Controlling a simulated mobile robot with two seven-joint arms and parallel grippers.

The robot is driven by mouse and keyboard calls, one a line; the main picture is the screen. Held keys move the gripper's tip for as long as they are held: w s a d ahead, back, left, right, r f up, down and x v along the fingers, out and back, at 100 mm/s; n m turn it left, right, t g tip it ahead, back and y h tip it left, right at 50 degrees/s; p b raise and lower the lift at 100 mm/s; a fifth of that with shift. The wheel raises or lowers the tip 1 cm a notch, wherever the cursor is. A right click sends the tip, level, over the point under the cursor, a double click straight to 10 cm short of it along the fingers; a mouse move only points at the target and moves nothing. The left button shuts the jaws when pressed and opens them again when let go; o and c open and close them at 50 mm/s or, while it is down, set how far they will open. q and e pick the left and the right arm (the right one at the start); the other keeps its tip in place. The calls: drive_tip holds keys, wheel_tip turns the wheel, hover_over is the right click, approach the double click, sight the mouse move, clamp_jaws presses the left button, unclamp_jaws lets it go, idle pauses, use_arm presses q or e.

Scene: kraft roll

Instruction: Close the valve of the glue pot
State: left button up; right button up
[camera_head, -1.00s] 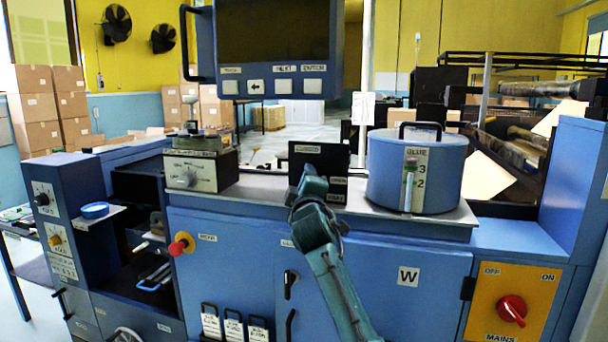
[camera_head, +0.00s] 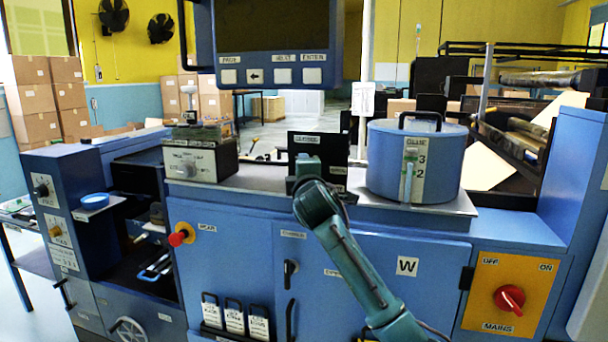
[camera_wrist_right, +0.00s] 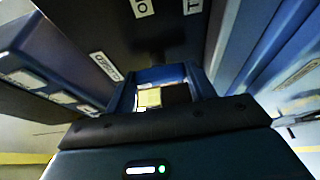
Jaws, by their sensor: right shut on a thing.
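The glue pot (camera_head: 386,170) is a blue drum with a dark top handle and a sight gauge (camera_head: 410,170) marked with numbers. It stands on the machine top at right of centre. Left of it is an upright black valve panel (camera_head: 335,146) with white labels, the top one reading CLOSED. My right gripper (camera_head: 306,166) is in front of this panel. In the right wrist view, my right gripper (camera_wrist_right: 162,88) has its blue fingers up against the dark panel, shut on the valve handle, which is mostly hidden. My left gripper is out of view.
A blue-framed screen (camera_head: 275,35) hangs above the panel. A red emergency button (camera_head: 177,238) and a red mains switch (camera_head: 509,298) are on the machine front. Machine top between the grey box and panel is clear.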

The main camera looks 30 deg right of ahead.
drive_tip(key=o, duration=1)
drive_tip(key=b+v, duration=0.2)
drive_tip(key=v, duration=1.1)
drive_tip(key=shift+b, duration=0.35)
